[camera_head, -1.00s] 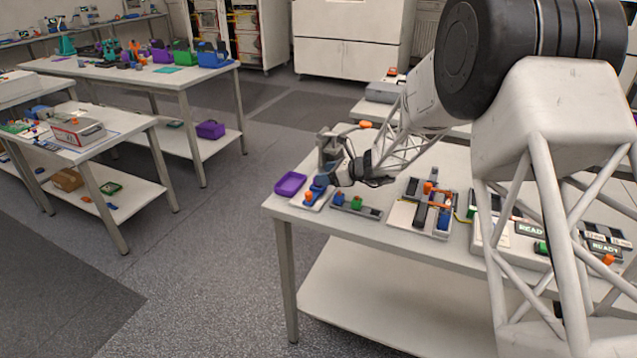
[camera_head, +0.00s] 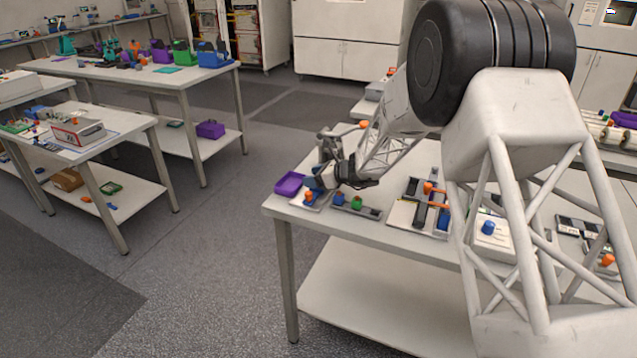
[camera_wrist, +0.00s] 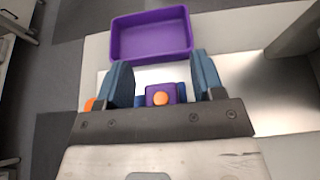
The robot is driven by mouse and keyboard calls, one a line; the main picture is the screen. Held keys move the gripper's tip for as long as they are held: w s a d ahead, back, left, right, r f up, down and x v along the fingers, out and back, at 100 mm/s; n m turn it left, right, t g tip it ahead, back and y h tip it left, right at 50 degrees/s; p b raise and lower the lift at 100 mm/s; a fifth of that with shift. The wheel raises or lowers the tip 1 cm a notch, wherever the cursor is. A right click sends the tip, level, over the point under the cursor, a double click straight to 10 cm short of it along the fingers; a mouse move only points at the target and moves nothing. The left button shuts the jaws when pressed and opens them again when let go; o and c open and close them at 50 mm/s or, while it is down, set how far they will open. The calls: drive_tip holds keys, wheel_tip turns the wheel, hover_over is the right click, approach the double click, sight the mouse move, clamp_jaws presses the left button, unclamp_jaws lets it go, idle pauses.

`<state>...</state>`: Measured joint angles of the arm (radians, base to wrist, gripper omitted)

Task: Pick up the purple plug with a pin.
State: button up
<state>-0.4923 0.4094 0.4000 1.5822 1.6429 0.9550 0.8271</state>
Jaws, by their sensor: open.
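The purple plug (camera_wrist: 154,89) shows in the wrist view as a small purple block with a round orange top facing the camera. It sits between the two blue fingers of my gripper (camera_wrist: 162,82), with a gap to each finger. My gripper is open. In the head view my gripper (camera_head: 318,180) is low over the table's left end, and I cannot make out the purple plug there. The pin on the plug cannot be told apart from its orange top.
A purple tray (camera_wrist: 112,40) lies just beyond the plug; it also shows in the head view (camera_head: 289,184). An orange piece (camera_wrist: 90,104) is left of my gripper. A rack with a green plug (camera_head: 356,203) and a board (camera_head: 402,214) stand to the right.

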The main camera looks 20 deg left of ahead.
drive_tip(key=shift+c, duration=0.4)
drive_tip(key=c, duration=0.9)
drive_tip(key=shift+r, duration=0.1)
drive_tip(key=shift+r, duration=0.8)
wheel_tip(320, 180, up, 2)
drive_tip(key=shift+r, duration=0.1)
drive_tip(key=s+d, duration=0.3)
drive_tip(key=s, duration=0.1)
drive_tip(key=s+d, duration=0.3)
drive_tip(key=s, duration=0.1)
drive_tip(key=s+d+r, duration=0.1)
drive_tip(key=s+d, duration=0.2)
drive_tip(key=s, duration=0.2)
drive_tip(key=shift+d, duration=0.25)
drive_tip(key=shift+w+a+r, duration=0.1)
drive_tip(key=shift+a+r, duration=0.05)
